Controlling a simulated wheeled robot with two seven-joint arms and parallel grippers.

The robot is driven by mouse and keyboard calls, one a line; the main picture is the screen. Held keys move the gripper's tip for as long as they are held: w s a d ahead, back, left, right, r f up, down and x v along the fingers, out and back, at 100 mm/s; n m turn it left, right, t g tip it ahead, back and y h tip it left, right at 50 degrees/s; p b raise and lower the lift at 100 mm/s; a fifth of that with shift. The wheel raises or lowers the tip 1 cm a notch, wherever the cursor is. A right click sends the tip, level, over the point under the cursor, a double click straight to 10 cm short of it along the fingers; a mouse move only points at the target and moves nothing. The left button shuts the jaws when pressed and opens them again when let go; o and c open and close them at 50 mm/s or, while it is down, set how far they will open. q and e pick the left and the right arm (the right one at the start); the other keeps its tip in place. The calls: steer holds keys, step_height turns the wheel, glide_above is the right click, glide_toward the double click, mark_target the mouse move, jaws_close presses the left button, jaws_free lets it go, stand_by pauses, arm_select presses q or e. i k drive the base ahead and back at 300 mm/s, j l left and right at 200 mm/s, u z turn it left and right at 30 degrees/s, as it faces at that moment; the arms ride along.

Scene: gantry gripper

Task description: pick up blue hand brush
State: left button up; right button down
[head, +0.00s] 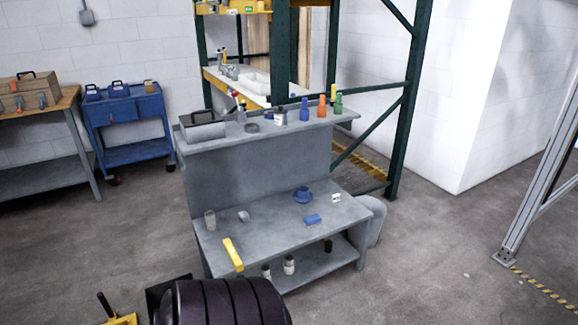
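A small blue block-like object (312,220), which looks like the blue hand brush, lies on the lower work surface of the grey workbench (262,232), right of its middle. Its bristles cannot be made out at this size. A round blue item (303,195) stands just behind it, apart from it. Neither of my grippers shows in the head view.
A yellow tool (232,254) lies at the bench's front left edge, with a glass jar (210,220) behind it. Bottles line the upper shelf. A dark ribbed drum-like object (222,302) stands in front. Floor at the right is open.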

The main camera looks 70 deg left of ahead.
mark_target(312, 222)
steer(key=u, duration=2.1)
steer(key=z, duration=1.65)
steer(key=u, duration=1.65)
steer(key=i+u, duration=0.2)
steer(key=u, duration=0.35)
steer(key=i+l+u, duration=0.2)
steer(key=i+l, duration=0.25)
steer(key=i+l+u, duration=0.2)
steer(key=i+l, duration=0.2)
steer(key=i+l+u, duration=0.15)
steer(key=i+l, duration=0.2)
steer(key=l, duration=0.35)
